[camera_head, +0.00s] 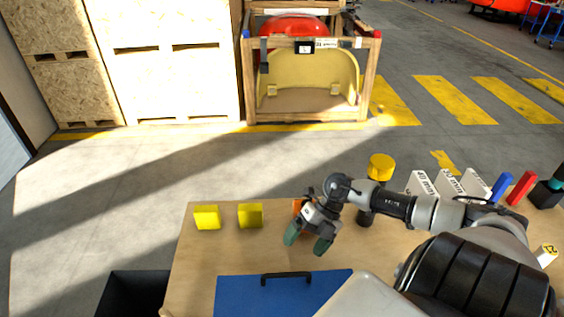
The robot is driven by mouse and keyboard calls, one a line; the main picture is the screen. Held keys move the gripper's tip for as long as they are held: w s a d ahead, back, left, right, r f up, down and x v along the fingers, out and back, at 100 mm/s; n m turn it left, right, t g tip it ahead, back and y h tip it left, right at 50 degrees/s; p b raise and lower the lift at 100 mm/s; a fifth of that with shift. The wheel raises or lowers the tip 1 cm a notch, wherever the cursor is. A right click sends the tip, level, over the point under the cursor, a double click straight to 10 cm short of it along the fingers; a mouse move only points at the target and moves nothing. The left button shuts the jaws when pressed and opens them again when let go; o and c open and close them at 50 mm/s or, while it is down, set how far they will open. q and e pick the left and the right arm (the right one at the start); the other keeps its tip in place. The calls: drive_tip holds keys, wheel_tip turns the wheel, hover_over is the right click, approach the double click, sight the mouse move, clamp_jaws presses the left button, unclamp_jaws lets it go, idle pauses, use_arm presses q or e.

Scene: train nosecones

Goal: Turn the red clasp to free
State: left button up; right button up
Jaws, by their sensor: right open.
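A wooden crate frame (374,75) stands on the floor at the back, with a yellow curved panel (310,72) inside. A small red piece (358,42), which looks like the red clasp, sits at the right end of its top front beam. How it is turned is too small to tell. A small blue piece (246,34) is at the beam's left end. My right gripper (307,240) is open and empty above the table, far in front of the crate. My left gripper is not in view.
The wooden table (190,262) holds two yellow blocks (207,217), a blue panel (250,295) with a black handle, a yellow-topped cylinder (381,165), white labelled boxes (422,183), and blue and red pieces (521,188). Large wooden boxes (165,80) stand left of the crate. Floor before the crate is clear.

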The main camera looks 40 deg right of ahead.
drive_tip(key=shift+s+p+x, duration=0.15)
drive_tip(key=shift+p+x, duration=0.45)
drive_tip(key=shift+x, duration=1.85)
drive_tip(key=shift+s+p+x, duration=0.2)
drive_tip(key=shift+p+x, duration=0.4)
drive_tip(key=shift+x, duration=1.85)
drive_tip(key=shift+a+r, duration=0.1)
drive_tip(key=shift+a, duration=0.1)
drive_tip(key=shift+c, duration=0.7)
drive_tip(key=c, duration=0.8)
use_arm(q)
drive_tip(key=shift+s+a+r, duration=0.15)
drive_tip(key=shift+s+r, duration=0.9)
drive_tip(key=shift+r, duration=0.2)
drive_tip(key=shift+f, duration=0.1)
